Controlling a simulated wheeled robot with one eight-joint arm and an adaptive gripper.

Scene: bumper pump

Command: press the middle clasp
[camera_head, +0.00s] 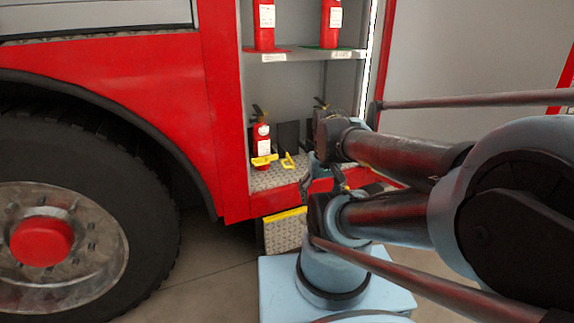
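Two small yellow pieces that look like clasps show low in the open truck compartment. The left yellow piece (264,160) is in front of the lower extinguisher, and the right yellow piece (288,160) is just beside it. I cannot tell which is the middle clasp; any others are hidden behind my arm. My gripper (322,184) seems to be at the compartment's front edge, right of the yellow pieces and apart from them in the picture. It is small, dark and partly covered by my arm links, so its fingers are unclear.
A red extinguisher (261,142) stands on the compartment floor (268,179). Two more red bottles stand on the shelf (300,56) above. A yellow-edged step (284,232) hangs below. The large wheel (70,225) is at left. Grey floor is free between wheel and step.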

